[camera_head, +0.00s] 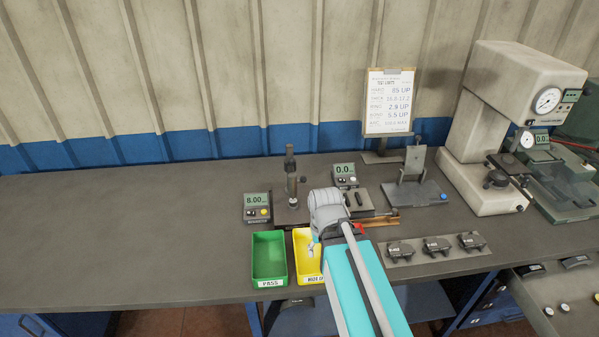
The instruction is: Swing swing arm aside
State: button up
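My arm reaches in from the bottom edge, and its grey wrist is over the bench just behind the yellow bin (303,262). My gripper (313,243) is mostly hidden by my wrist and forearm; only a small pale part shows above the bin, and its fingers cannot be made out. No part can be named the swing arm with certainty. A dark post gauge (290,180) stands left of my wrist. My gripper is apart from the press.
A green PASS bin (269,258) stands left of the yellow one. Readout boxes (257,205), a hinged-plate fixture (414,185), a sign (389,102) and a plate with 3 dark parts (437,247) crowd the bench around my arm. The bench's left side (120,235) is clear.

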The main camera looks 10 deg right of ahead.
aim_at(292, 177)
jog(key=k, duration=1.35)
jog(key=z, duration=0.35)
jog(key=i, duration=0.6)
jog(key=z, duration=0.5)
jog(key=i, duration=1.2)
jog(key=u, duration=0.8)
